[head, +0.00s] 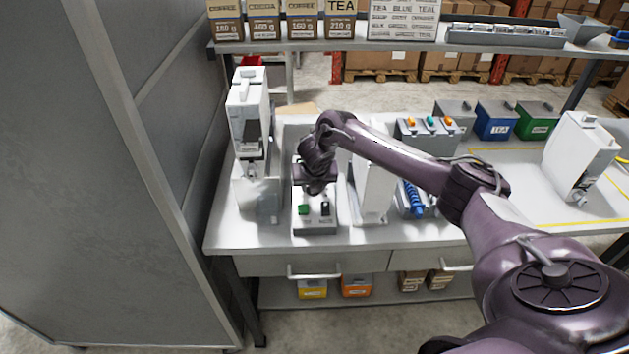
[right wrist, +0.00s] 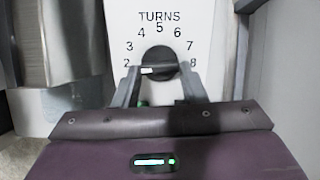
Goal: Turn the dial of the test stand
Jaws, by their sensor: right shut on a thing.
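The test stand (head: 315,229) is a light box at the left part of the bench, with a green button and a black switch on its front. In the right wrist view its white face (right wrist: 188,22) reads "TURNS" with numbers from 2 to 8 in an arc. The dark dial (right wrist: 165,70) sits below the numbers, its white mark on the left side towards the 2. My right gripper (right wrist: 160,76) is shut on the dial, one finger on each side. In the head view my right gripper (head: 315,188) hides the dial. My left gripper is not in view.
A white dispenser (head: 250,110) stands close on the left, and a white upright panel (head: 373,190) close on the right. Grey, blue (head: 496,121) and green bins stand at the back right. A shelf (head: 340,44) with packets runs above. A grey cabinet wall is at the left.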

